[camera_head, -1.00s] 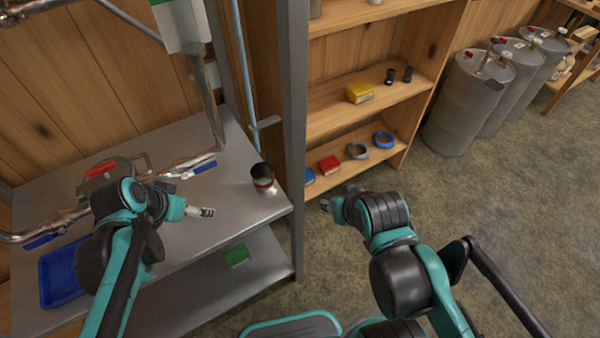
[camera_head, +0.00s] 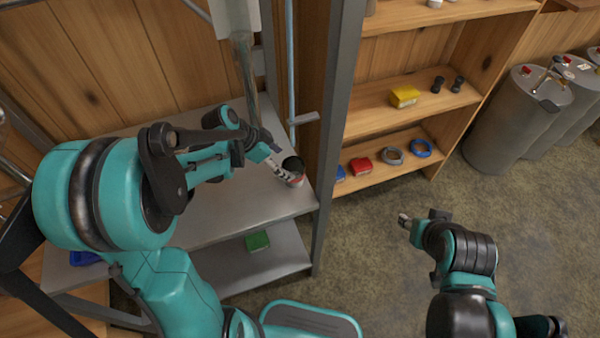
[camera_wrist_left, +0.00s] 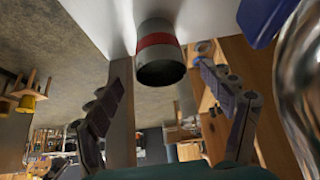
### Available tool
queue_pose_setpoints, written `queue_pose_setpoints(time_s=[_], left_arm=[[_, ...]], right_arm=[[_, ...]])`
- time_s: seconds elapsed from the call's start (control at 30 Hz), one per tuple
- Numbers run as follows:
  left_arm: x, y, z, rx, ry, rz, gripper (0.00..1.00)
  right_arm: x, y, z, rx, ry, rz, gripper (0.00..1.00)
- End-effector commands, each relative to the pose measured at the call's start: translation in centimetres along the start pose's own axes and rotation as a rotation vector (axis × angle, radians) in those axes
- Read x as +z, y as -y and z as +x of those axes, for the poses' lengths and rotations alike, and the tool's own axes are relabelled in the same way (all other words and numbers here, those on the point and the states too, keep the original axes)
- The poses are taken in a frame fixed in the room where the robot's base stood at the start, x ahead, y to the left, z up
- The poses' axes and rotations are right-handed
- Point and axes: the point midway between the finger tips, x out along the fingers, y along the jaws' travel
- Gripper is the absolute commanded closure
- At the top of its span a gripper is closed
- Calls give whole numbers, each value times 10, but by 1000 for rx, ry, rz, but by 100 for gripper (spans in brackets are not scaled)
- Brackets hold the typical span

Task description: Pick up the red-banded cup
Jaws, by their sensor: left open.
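The red-banded cup (camera_head: 293,166) stands at the right end of the metal bench. It is grey-white with a dark mouth. In the left wrist view the cup (camera_wrist_left: 161,62) shows a red band around its wall. My left gripper (camera_head: 278,167) is at the cup's left side and partly covers it in the head view. In the left wrist view my left gripper (camera_wrist_left: 162,82) is open, its two fingers apart with the cup beyond and between the tips. Contact cannot be told. My right gripper (camera_head: 405,220) is over the floor, away from the bench; its jaws are too small to read.
The metal bench (camera_head: 235,213) has a green box (camera_head: 257,241) on its lower shelf. A grey post (camera_head: 337,130) stands just right of the cup. Wooden shelves (camera_head: 400,120) hold small items. Grey drums (camera_head: 515,120) stand far right. A pipe hangs above the bench.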

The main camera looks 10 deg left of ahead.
Motion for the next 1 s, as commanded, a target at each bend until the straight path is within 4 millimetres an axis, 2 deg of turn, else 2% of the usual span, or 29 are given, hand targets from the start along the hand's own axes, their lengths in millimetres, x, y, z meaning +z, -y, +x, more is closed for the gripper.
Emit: queue_pose_setpoints(time_s=[0.1, 0.33, 0.57, 0.8, 0.83, 0.87, 1.0], left_arm=[[1, 0, 15, 1, -1, 3, 19], [4, 0, 37, 0, 0, 2, 19], [8, 0, 72, 1, 0, 2, 19], [6, 0, 75, -1, 0, 0, 19], [6, 0, 75, -1, 0, 0, 21], [6, 0, 75, -1, 0, 0, 29], [6, 0, 75, -1, 0, 0, 66]], right_arm=[[4, 0, 5, 0, 0, 0, 60], [10, 0, 13, 0, 0, 0, 60], [19, 0, 26, 0, 0, 0, 60], [18, 0, 25, 0, 0, 0, 60], [18, 0, 25, 0, 0, 0, 60], [18, 0, 25, 0, 0, 0, 60], [18, 0, 25, 0, 0, 0, 60]])
